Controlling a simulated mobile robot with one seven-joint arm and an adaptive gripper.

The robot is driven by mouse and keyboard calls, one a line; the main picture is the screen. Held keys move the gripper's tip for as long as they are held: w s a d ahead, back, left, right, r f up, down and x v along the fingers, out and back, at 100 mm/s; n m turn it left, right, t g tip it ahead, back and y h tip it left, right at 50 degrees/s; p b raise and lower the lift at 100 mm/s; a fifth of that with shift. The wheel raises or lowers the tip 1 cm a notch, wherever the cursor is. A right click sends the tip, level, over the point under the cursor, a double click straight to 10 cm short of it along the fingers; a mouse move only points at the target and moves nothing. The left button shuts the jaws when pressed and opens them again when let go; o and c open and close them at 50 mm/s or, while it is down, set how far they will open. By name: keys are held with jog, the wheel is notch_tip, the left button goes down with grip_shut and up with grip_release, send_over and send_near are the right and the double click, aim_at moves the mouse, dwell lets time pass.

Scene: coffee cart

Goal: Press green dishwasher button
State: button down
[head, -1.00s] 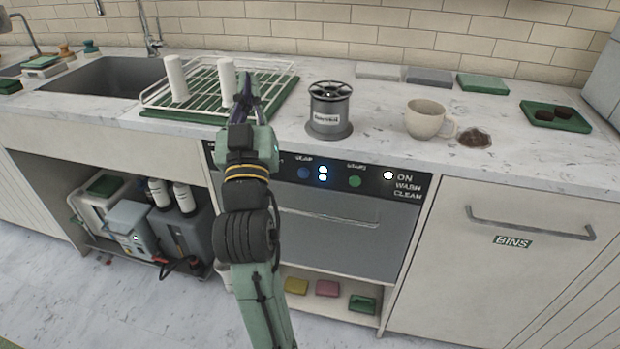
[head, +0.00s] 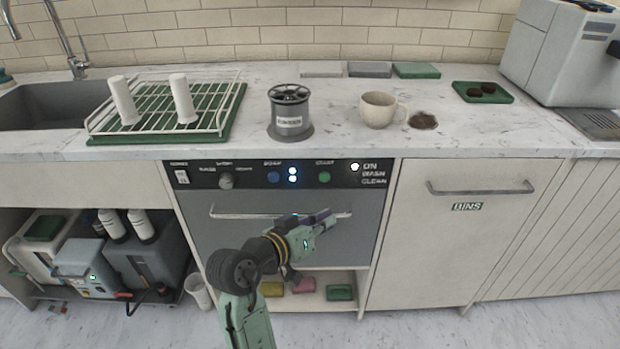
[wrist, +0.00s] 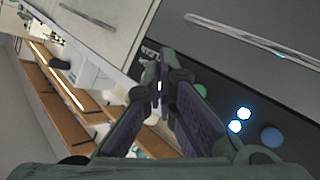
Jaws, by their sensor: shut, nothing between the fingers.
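The green button (head: 324,177) is a small round knob on the dark control panel (head: 240,186) of the dishwasher (head: 290,237), right of two lit dots (head: 292,175). My gripper (head: 328,217) is shut and empty, in front of the dishwasher door, and shows a little below the green button in the head view. In the wrist view my fingertips (wrist: 162,80) are together, with the panel beyond them. There the green button (wrist: 201,89) shows close to the right finger, partly hidden by it. I cannot tell any contact.
A blue button (head: 273,177) sits left of the lit dots and a white light (head: 355,167) right of the green button. The door handle (head: 280,215) runs behind my gripper. The counter (head: 340,138) overhangs above, with a mug (head: 379,110) and a spool-like stand (head: 291,112).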

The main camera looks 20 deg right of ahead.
jog(key=shift+w+d, duration=0.4)
jog(key=shift+w, duration=1.05)
jog(key=shift+w+d, duration=0.45)
jog(key=shift+w, duration=0.95)
jog(key=shift+w+d, duration=0.4)
jog(key=shift+w, duration=1.05)
jog(key=shift+w, duration=0.1)
jog(key=shift+w+d, duration=0.1)
jog(key=shift+w, duration=0.2)
jog(key=shift+w+d, duration=0.1)
jog(key=shift+w, duration=0.35)
jog(key=shift+s, duration=0.15)
jog(key=shift+s+a+p, duration=0.25)
jog(key=shift+s+p, duration=0.05)
jog(key=shift+s, duration=0.4)
jog(key=shift+s+a, duration=0.25)
jog(key=shift+s, duration=0.55)
jog(key=shift+s+a, duration=0.2)
jog(key=shift+s, duration=0.65)
jog(key=shift+s+a, duration=0.25)
jog(key=shift+s, duration=0.55)
